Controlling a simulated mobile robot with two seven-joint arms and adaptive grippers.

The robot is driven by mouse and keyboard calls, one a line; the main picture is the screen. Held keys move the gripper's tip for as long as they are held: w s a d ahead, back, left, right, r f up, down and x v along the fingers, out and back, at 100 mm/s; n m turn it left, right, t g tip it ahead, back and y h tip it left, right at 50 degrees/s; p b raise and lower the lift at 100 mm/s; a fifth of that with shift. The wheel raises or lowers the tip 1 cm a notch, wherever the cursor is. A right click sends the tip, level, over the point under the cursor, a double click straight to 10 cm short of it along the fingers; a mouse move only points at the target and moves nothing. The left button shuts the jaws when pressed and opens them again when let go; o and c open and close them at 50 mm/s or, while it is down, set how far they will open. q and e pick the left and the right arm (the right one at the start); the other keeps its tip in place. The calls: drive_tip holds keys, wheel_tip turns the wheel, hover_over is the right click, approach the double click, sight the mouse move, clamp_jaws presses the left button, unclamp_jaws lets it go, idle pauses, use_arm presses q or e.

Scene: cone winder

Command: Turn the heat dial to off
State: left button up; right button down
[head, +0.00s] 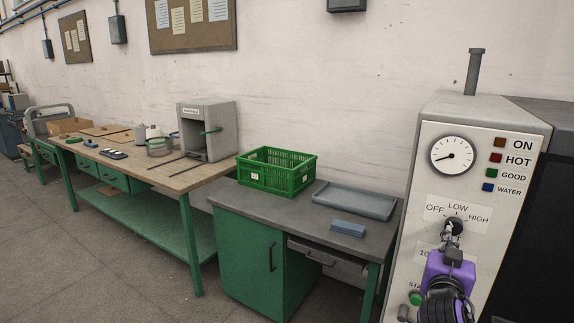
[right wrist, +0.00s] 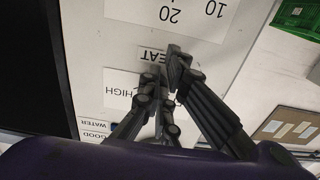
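The heat dial (head: 455,224) is a dark round knob on the pale front panel (head: 410,187) of the machine at the right of the head view. OFF is printed to its left, LOW above and HIGH to its right. My right gripper (head: 452,233) is directly in front of the dial and covers its lower part. In the right wrist view, the fingers of my right gripper (right wrist: 166,72) converge close to the panel, near the upside-down HEAT and HIGH labels. The dial's pointer and any contact with the fingers are hidden. My left gripper is out of view.
A round gauge (head: 452,155) and colored indicator squares are above the dial. A green button (head: 416,298) is below it. A grey table with a green crate (head: 276,171), a grey tray (head: 354,202) and a blue block (head: 348,229) stands left of the machine.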

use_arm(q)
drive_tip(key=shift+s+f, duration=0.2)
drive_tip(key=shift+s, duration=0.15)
use_arm(e)
drive_tip(key=shift+s+d+r, duration=0.15)
drive_tip(key=shift+d+r, duration=0.35)
drive_tip(key=shift+d, duration=0.05)
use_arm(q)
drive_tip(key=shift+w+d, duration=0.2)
use_arm(e)
drive_tip(key=shift+f, duration=0.1)
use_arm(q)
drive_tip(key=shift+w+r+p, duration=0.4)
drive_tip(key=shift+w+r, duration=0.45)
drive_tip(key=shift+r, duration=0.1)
use_arm(e)
drive_tip(key=s+a, duration=0.1)
drive_tip(key=s+a+f, duration=0.1)
drive_tip(key=s, duration=0.1)
drive_tip(key=s+a, duration=0.1)
drive_tip(key=shift+s+f, duration=0.4)
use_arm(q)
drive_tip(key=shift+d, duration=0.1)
